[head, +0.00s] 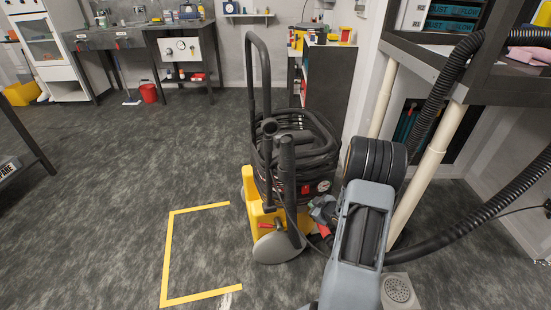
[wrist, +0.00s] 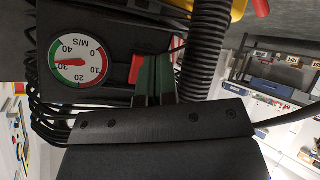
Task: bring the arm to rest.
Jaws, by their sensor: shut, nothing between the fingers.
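My gripper (wrist: 155,75) shows in the wrist view with its two dark green fingers shut together and nothing between them. The fingers are in front of the black panel of an extractor, beside a red part (wrist: 136,68). I cannot tell whether they touch it. A round gauge (wrist: 80,59) marked M/S is to their left, its red needle near 30. In the head view my grey arm (head: 355,250) reaches forward at the lower right, close to the black and yellow extractor (head: 264,219). The gripper end is small and partly hidden there.
A black ribbed hose (head: 490,215) runs to the right of my arm, near a pale post (head: 425,165) of a shelf rack. A yellow floor outline (head: 167,255) lies left of the extractor. A red bucket (head: 148,93) stands by the far bench.

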